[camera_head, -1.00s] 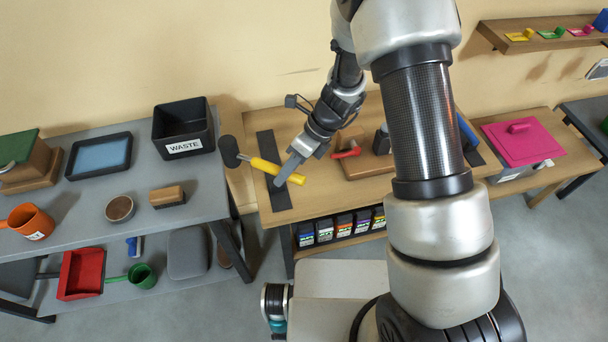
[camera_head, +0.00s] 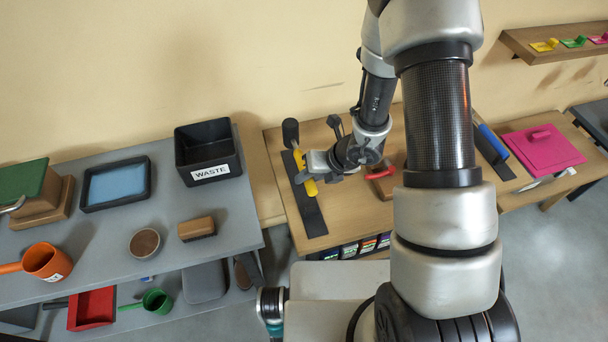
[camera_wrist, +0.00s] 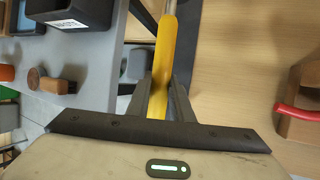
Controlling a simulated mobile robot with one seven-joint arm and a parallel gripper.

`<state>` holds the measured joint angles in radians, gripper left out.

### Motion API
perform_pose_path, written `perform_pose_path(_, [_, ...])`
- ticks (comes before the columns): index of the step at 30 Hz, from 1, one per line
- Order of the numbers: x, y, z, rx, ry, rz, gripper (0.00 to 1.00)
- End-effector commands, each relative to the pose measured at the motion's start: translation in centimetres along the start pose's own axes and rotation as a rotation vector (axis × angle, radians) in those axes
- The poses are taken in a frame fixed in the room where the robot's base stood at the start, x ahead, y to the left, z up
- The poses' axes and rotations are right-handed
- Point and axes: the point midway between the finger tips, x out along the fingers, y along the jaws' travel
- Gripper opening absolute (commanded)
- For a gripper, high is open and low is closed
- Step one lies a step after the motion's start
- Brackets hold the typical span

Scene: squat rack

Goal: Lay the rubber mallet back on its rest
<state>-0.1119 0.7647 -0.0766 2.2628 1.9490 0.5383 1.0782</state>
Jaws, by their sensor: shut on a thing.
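The rubber mallet has a black head (camera_head: 290,132) and a yellow handle (camera_head: 304,172). My gripper (camera_head: 309,175) is shut on the yellow handle. In the wrist view the handle (camera_wrist: 164,60) runs up between the two fingers (camera_wrist: 160,100), and the mallet head is out of frame. A dark flat strip (camera_head: 315,222) lies on the wooden bench below the mallet, which lines up roughly along it in the head view. That this strip is the rest is not certain. I cannot tell whether the mallet touches it.
The wooden bench (camera_head: 345,215) also holds a block with a red handle (camera_head: 380,172) to the right of my gripper. Left is a grey table with a black WASTE bin (camera_head: 208,153), a brush (camera_head: 197,228) and a blue-lined tray (camera_head: 116,184). A pink lidded box (camera_head: 541,150) is at right.

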Motion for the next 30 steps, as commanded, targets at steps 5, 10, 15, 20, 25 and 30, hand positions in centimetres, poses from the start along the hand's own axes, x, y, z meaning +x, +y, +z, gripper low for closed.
perform_pose_path(5, [0.0, -0.1, 0.0, 0.005, -0.004, -0.002, 0.00])
perform_pose_path(10, [0.0, -0.1, 0.0, 0.005, -0.004, -0.001, 0.00])
perform_pose_path(15, [0.0, -0.1, -0.1, 0.005, -0.004, 0.000, 0.00])
perform_pose_path(20, [0.3, -0.3, -0.5, 0.006, -0.005, 0.004, 0.00])
perform_pose_path(25, [1.7, -0.9, -1.1, 0.006, -0.005, 0.003, 0.00])
perform_pose_path(30, [3.4, -1.7, -1.8, 0.006, -0.005, 0.003, 0.00])
